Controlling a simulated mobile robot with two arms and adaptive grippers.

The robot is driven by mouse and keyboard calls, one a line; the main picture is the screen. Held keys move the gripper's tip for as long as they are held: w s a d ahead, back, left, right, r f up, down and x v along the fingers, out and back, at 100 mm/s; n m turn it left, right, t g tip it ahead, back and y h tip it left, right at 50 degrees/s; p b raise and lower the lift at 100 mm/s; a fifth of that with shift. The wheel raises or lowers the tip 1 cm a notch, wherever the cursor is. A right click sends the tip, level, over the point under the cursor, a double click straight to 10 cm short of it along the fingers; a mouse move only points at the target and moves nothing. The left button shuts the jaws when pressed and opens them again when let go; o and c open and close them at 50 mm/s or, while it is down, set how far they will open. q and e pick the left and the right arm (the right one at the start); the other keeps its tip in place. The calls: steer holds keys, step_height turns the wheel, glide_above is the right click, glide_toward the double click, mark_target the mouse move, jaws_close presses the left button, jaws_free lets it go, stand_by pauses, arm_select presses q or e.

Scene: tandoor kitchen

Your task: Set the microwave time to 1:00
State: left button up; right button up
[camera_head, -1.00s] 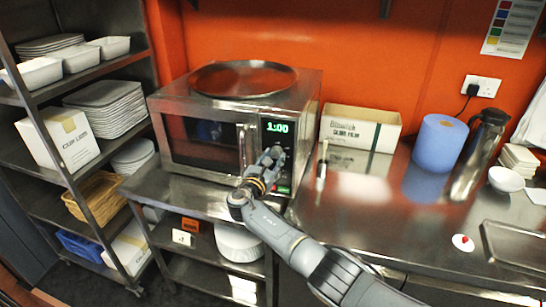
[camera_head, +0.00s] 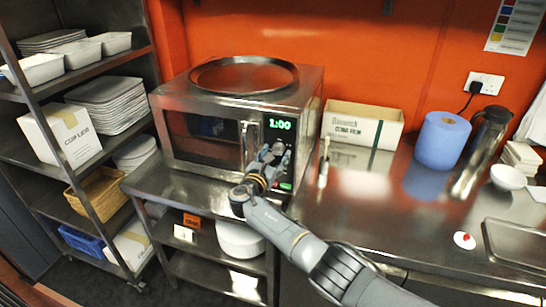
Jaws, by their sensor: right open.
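The steel microwave (camera_head: 235,112) stands on the counter against the orange wall, with its door shut. Its green display (camera_head: 280,125) reads 1:00. The control panel lies below the display, on the right side of the front, and a small green button (camera_head: 286,186) shows near its bottom. My right gripper (camera_head: 271,155) is open and empty, in front of the control panel just below the display. It covers part of the panel, and I cannot tell whether it touches it. My left gripper is not in view.
A round steel tray (camera_head: 244,75) lies on top of the microwave. A cling film box (camera_head: 361,125), a blue paper roll (camera_head: 442,140) and a steel flask (camera_head: 481,150) stand on the counter to the right. A shelf rack with dishes (camera_head: 107,103) stands at the left.

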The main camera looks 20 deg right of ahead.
steer(key=v, duration=1.2)
steer(key=s+d+f+m+g+y+b, duration=0.1)
steer(key=s+f+g+y, duration=0.1)
steer(key=f, duration=0.8)
steer(key=s+d+f+m+g+y, duration=0.1)
steer(key=s+f+y, duration=0.1)
steer(key=f, duration=0.9)
steer(key=s+d+f+m+g+y+b, duration=0.1)
steer(key=s+f+m+g, duration=0.15)
steer(key=s+f, duration=0.65)
steer(key=s+d+f+m+g+y+b, duration=0.1)
steer(key=s+f+m+g+y, duration=0.3)
steer(key=f, duration=0.8)
steer(key=s+d+f+m+g+b, duration=0.1)
steer(key=s+f+m, duration=0.2)
steer(key=s+f, duration=0.65)
steer(key=s+d+f+m+g, duration=0.1)
steer(key=s+f+m, duration=0.4)
steer(key=s, duration=0.7)
steer(key=s+d+f+m+g+y, duration=0.1)
steer(key=s+f+m, duration=0.2)
steer(key=s, duration=0.7)
steer(key=s+d+f+m+y+b, duration=0.1)
steer(key=s+m, duration=0.4)
steer(key=s, duration=0.6)
step_height(320, 180, down, 3)
steer(key=shift+s+d+r+m+g, duration=0.25)
steer(key=shift+s+d+m+g, duration=0.1)
steer(key=shift+d, duration=0.15)
